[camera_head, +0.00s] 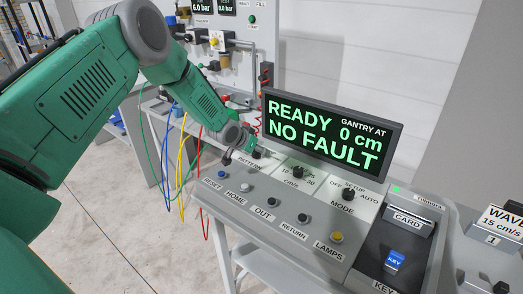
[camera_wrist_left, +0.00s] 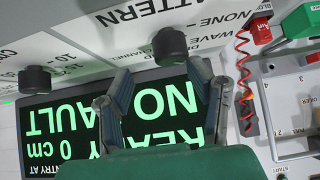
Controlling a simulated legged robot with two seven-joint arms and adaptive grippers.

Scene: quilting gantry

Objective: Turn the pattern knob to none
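The pattern knob (camera_wrist_left: 170,45) is a dark round knob on the pale panel under the word PATTERN in the left wrist view. Labels NONE (camera_wrist_left: 232,21) and WAVE (camera_wrist_left: 210,40) stand beside it; I cannot tell which one it points to. My left gripper (camera_wrist_left: 160,72) is open, with one finger to each side of the knob's line and the tips apart from it in the picture. In the head view my left gripper (camera_head: 240,152) is low over the PATTERN label (camera_head: 250,164) and largely hides the knob. My right gripper is not in view.
The display (camera_head: 330,133) reads READY, NO FAULT, GANTRY AT 0 cm and rises close behind the knobs. The speed knob (camera_head: 299,172) and mode knob (camera_head: 348,194) sit to the right. Several push buttons (camera_head: 265,203) line the front. Coloured hoses (camera_head: 182,150) hang at left.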

